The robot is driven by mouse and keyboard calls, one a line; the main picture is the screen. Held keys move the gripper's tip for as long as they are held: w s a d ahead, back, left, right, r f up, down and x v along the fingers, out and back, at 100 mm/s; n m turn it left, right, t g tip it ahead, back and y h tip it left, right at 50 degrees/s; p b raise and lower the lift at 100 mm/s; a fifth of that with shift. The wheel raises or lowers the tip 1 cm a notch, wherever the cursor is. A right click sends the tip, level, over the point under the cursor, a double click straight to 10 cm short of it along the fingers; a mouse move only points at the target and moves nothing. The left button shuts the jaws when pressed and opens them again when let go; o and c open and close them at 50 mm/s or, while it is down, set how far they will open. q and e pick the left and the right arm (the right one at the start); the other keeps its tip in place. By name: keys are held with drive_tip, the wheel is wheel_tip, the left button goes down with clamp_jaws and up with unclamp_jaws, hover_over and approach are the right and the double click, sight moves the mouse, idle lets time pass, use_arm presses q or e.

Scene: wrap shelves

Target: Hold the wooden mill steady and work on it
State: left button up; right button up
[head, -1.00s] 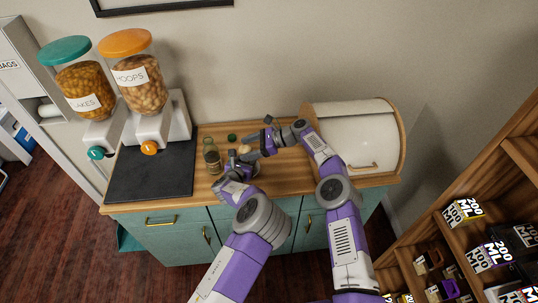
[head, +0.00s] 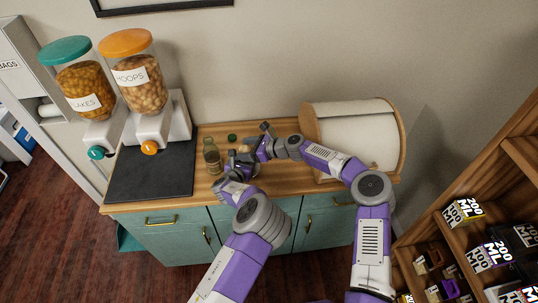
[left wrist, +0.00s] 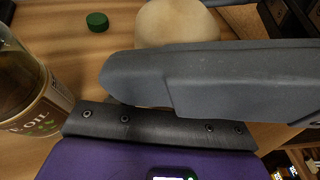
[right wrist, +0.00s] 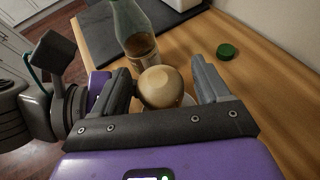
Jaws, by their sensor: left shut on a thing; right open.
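The wooden mill shows its pale round top in the right wrist view (right wrist: 160,87) and the left wrist view (left wrist: 178,22); in the head view the arms mostly hide it. My left gripper (head: 238,163) is shut on the mill. Its finger covers the mill's lower part in the left wrist view. My right gripper (head: 256,150) is open, with one finger on each side of the mill's round top in the right wrist view. I cannot tell whether those fingers touch it.
An oil bottle (head: 212,157) stands close left of the grippers. A green cap (head: 232,137) lies behind them on the wooden counter (head: 285,180). A dark mat (head: 150,180) and two food dispensers (head: 140,85) are left, a bread bin (head: 352,120) right. A shelf (head: 480,225) stands front right.

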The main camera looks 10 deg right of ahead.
drive_tip(key=m+t+h, duration=0.2)
drive_tip(key=m+t, duration=0.1)
drive_tip(key=shift+s+a+m+h, duration=0.1)
drive_tip(key=shift+m+h, duration=0.2)
drive_tip(key=v, duration=1.2)
drive_tip(key=shift+f+t, duration=0.25)
drive_tip(key=shift+t, duration=0.05)
drive_tip(key=shift+s, duration=0.15)
drive_tip(key=w+a+f, duration=0.1)
drive_tip(key=w+a, duration=0.1)
drive_tip(key=w+a+f+m+t+h, duration=0.1)
drive_tip(key=w+a+f, duration=0.1)
drive_tip(key=w+a, duration=0.1)
drive_tip(key=w+a+f+m+h, duration=0.1)
drive_tip(key=w+a, duration=0.1)
drive_tip(key=w, duration=0.1)
drive_tip(key=shift+a+f+t, duration=0.3)
drive_tip(key=shift+a+t, duration=0.05)
drive_tip(key=shift+t, duration=0.05)
